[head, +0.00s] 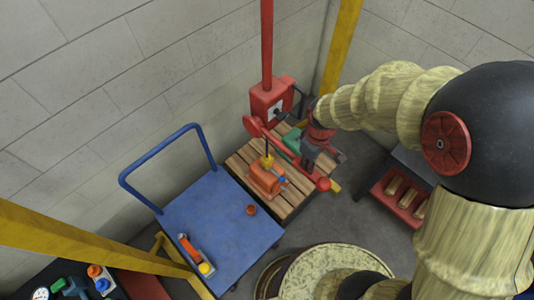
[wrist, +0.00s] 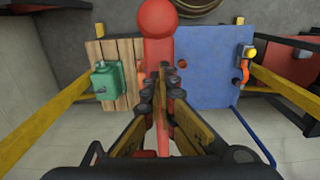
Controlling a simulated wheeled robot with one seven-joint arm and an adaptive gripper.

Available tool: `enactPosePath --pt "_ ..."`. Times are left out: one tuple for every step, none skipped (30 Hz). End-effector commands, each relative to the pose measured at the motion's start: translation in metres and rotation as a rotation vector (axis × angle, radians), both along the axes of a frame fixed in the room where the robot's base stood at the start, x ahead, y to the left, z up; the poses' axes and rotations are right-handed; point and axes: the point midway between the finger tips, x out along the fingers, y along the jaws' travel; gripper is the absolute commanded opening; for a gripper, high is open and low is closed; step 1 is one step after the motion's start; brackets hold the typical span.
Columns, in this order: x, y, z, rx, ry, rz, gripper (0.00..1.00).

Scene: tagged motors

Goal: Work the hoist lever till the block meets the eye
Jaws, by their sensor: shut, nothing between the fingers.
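The hoist is a red box (head: 268,103) on a red post by the wall. Its red lever (head: 280,145) slants down to a red ball knob (head: 323,184); the knob is also at the top of the wrist view (wrist: 157,18). A yellow block (head: 267,160) hangs on a dark line right above an orange motor (head: 264,179). The eye is too small to make out, and I cannot tell if the block touches it. My gripper (head: 308,160) is shut and empty by the lever; in the wrist view its fingers (wrist: 163,75) overlap the lever. Contact is unclear.
A wooden pallet (head: 240,160) bears the orange motor and a green motor (wrist: 107,80). A blue cart (head: 210,220) stands beside it with an orange-and-yellow item (head: 197,255). A red bench (head: 385,205) is at right. Yellow posts (head: 340,45) frame the place.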

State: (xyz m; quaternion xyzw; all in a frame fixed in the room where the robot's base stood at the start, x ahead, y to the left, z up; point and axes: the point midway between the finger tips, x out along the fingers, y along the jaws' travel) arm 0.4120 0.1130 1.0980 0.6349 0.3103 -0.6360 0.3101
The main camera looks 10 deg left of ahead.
Motion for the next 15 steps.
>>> enactPosePath --pt "0.001 0.001 0.009 0.001 -0.002 0.000 0.00" --pt "0.001 0.001 0.013 0.001 -0.002 0.000 0.00" --pt "0.002 0.002 0.018 0.001 -0.003 0.000 0.00" --pt "0.002 0.002 0.022 0.001 -0.003 0.000 0.00" --pt "0.002 0.002 0.027 0.001 -0.003 0.001 0.00" --pt "0.003 0.003 0.032 0.001 -0.003 0.001 0.00" --pt "0.003 0.003 0.035 0.001 -0.003 0.001 0.00" --pt "0.003 0.003 0.039 0.001 -0.003 0.001 0.00" --pt "0.003 0.003 0.044 0.001 -0.003 0.001 0.00" --pt "0.003 0.004 0.048 0.001 -0.002 0.001 0.00" --pt "0.003 0.004 0.051 0.001 -0.002 0.001 0.00" --pt "0.004 0.004 0.056 0.001 -0.002 0.001 0.00" --pt "0.004 0.005 0.060 0.001 -0.002 0.001 0.00" --pt "0.004 0.005 0.064 0.001 -0.002 0.001 0.00" --pt "0.004 0.005 0.069 0.001 -0.002 0.001 0.00"
